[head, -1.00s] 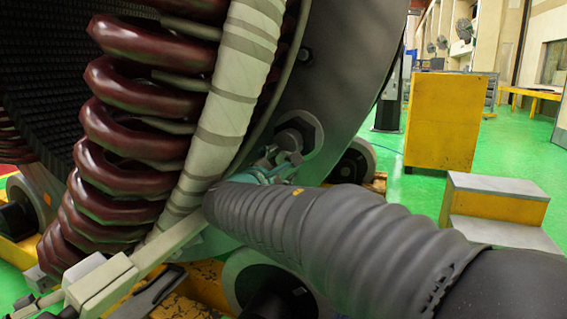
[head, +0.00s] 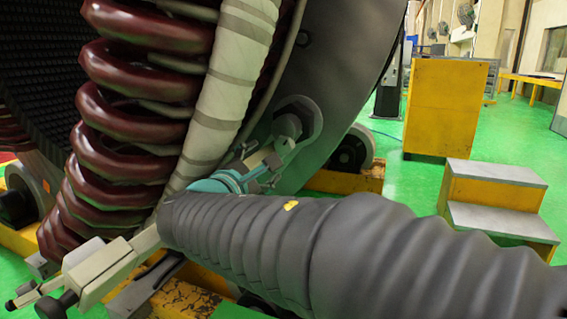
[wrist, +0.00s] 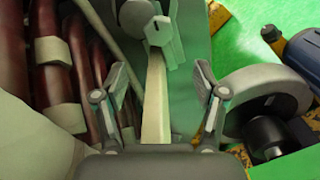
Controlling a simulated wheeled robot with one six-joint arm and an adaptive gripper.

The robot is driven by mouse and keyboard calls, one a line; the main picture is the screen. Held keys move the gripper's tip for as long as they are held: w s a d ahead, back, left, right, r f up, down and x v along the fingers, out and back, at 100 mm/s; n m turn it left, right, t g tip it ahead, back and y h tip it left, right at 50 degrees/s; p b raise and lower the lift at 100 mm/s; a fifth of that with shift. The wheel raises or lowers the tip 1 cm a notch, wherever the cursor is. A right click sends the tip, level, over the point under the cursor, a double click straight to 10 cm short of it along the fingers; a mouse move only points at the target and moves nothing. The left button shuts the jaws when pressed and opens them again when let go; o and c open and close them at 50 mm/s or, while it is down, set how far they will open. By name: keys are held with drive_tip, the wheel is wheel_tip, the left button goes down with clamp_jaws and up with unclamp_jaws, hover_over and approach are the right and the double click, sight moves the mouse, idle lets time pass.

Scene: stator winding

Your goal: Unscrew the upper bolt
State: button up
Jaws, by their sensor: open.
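The upper bolt (head: 289,126) is a grey hex head on a pale plate fixed to the dark ring of the stator (head: 345,60). In the wrist view a grey hex head (wrist: 158,31) shows at the top centre, beyond the fingertips, with a larger rounded grey part just behind it. My gripper (head: 268,160) is just left of and below the bolt in the head view. In the wrist view my gripper (wrist: 161,75) has its two fingers spread wide with nothing held. Whether a fingertip touches the bolt cannot be told.
Dark red coils (head: 140,70) and a pale wrapped band (head: 235,80) stand close on the left. A pale bar (wrist: 155,105) runs between the fingers in the wrist view. Grey rollers (wrist: 262,100) sit below right. A yellow cabinet (head: 445,105) and steps (head: 495,190) stand right on green floor.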

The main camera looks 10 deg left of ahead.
drive_tip(key=s+d+f+m+g+h+p, duration=0.15)
drive_tip(key=s+d+f+m+g, duration=0.3)
drive_tip(key=d, duration=0.95)
drive_tip(key=s+d+f+m+g+h, duration=0.15)
drive_tip(key=d+f+m+g, duration=0.45)
drive_tip(key=d, duration=0.8)
drive_tip(key=s+d+f+m+g+y, duration=0.1)
drive_tip(key=s+d+f+m+y, duration=0.1)
drive_tip(key=s+m, duration=0.4)
drive_tip(key=s+d+f+m+y, duration=0.3)
drive_tip(key=s+f+m, duration=0.3)
drive_tip(key=s, duration=0.4)
drive_tip(key=shift+s+d+f+m+g+y+p, duration=0.3)
drive_tip(key=shift+s+d+f+m+g+p, duration=0.1)
drive_tip(key=shift+d+m, duration=0.3)
drive_tip(key=shift+a, duration=0.1)
